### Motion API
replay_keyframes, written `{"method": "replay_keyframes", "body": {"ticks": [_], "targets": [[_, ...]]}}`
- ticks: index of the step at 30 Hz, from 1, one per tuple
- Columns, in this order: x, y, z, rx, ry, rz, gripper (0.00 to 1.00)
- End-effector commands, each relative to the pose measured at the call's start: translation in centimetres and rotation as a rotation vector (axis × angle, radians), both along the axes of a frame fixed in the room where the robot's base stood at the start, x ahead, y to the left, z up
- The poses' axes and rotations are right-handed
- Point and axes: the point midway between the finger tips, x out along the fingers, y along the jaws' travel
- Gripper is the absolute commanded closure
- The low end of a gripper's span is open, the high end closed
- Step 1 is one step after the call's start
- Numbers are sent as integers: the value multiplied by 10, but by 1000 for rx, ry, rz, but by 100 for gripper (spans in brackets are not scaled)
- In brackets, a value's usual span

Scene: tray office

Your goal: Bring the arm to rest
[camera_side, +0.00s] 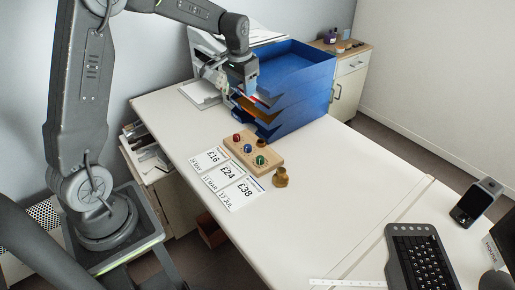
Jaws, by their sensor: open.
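My gripper (239,94) hangs from the arm at the front left corner of the blue tray stack (308,92). Its jaws are small in the picture and partly hard to make out, but they look apart, with nothing seen between them. The stack has several blue trays, and orange and white papers show in the lower ones. I cannot tell whether the gripper touches a tray edge.
A wooden block (270,158) with coloured knobs, price cards (224,178) and a brass stamp-like piece (280,178) lie before the trays. A keyboard (424,258) and a phone-like device (476,202) are at right. The desk's middle right is clear.

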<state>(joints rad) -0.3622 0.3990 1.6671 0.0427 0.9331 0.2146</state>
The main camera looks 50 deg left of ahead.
Motion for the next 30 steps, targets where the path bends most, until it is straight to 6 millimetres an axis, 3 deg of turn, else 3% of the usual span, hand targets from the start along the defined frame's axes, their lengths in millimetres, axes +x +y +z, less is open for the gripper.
{"method": "replay_keyframes", "body": {"ticks": [1, 6, 12, 21, 25, 30], "targets": [[-12, -18, 20, 5, -28, -12, 44], [-58, -68, 65, 10, -105, -42, 44], [-124, -117, 96, 5, -198, -77, 44], [-219, -164, 98, -26, -323, -125, 44], [-241, -172, 91, -38, -352, -136, 44], [-250, -175, 87, -44, -364, -140, 44]]}}
